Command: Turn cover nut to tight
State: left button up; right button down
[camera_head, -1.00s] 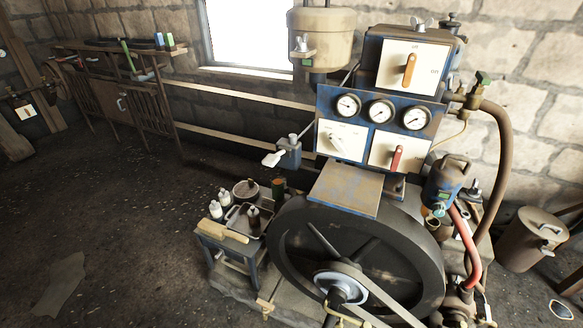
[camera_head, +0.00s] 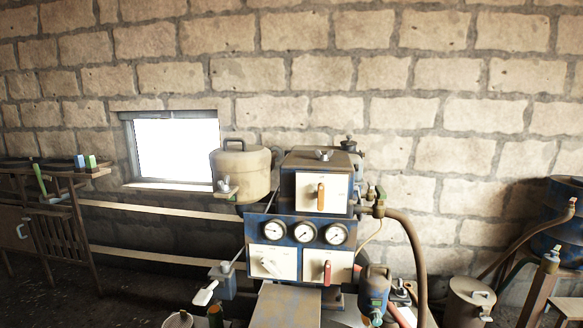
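A small grey wing nut (camera_head: 323,155) stands on the top cover of the upper blue box (camera_head: 316,182) of the machine. It looks like the cover nut. Its wings show, but I cannot tell from here whether it is tight or loose. The box front has a white plate with an upright orange-brown handle (camera_head: 320,196). Neither of my grippers is in view, so nothing of mine shows near the nut.
Below the box is a blue panel with three gauges (camera_head: 304,233), a white lever and a red handle (camera_head: 327,272). A beige tank (camera_head: 241,172) stands left. A brown hose (camera_head: 414,250), lidded bucket (camera_head: 468,300) and blue barrel (camera_head: 563,228) are at right.

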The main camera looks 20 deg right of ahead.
aim_at(322, 157)
jog(key=l+u, duration=0.3)
jog(key=k+l+u, duration=0.3)
jog(key=l+u, duration=0.3)
jog(key=k+l+u, duration=0.3)
jog(key=i+l, duration=0.1)
